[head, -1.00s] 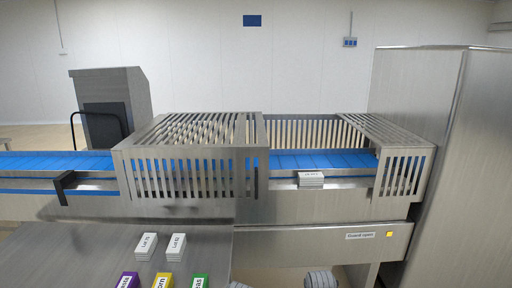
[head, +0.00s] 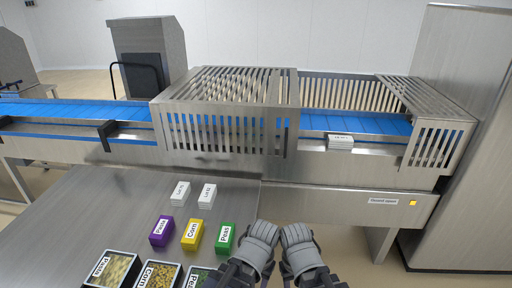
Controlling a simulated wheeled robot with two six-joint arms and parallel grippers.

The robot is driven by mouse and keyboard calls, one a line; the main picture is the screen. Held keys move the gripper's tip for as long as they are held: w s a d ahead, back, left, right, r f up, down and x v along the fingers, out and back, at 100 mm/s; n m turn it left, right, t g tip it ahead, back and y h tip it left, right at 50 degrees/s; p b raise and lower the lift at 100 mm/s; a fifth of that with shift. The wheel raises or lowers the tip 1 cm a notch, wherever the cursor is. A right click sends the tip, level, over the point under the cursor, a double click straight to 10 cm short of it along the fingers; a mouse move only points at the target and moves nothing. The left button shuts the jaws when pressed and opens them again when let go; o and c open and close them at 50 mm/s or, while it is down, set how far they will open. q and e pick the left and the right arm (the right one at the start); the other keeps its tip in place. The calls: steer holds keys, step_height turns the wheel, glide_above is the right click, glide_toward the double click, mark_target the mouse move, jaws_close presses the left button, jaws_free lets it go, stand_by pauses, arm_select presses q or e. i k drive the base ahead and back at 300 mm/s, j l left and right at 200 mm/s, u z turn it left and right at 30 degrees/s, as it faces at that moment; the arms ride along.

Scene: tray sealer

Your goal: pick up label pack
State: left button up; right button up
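Two white label packs, the left one (head: 180,193) and the right one (head: 207,196), stand side by side on the steel table. Their print starts with "Lot" but is too small to read fully. Another white pack (head: 340,142) lies on the machine's ledge, right of the slatted guard. My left gripper (head: 264,232) and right gripper (head: 296,234) are close together at the bottom middle, past the table's right edge. Both are apart from every pack. I cannot make out their finger gaps.
Purple (head: 161,231), yellow (head: 192,235) and green (head: 225,238) blocks stand in front of the two packs. Trays of food, one marked corn (head: 158,275), line the table's front. A slatted guard (head: 215,130) and blue conveyor (head: 60,108) stand behind. Bare table (head: 95,205) lies left.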

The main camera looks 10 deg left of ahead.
mark_target(334, 142)
steer(key=i+l+u, duration=0.1)
steer(key=l+u, duration=0.15)
steer(key=l, duration=0.25)
steer(key=l+u, duration=0.25)
steer(key=l, duration=0.25)
steer(key=i+l+u, duration=0.5)
steer(key=i+l, duration=0.1)
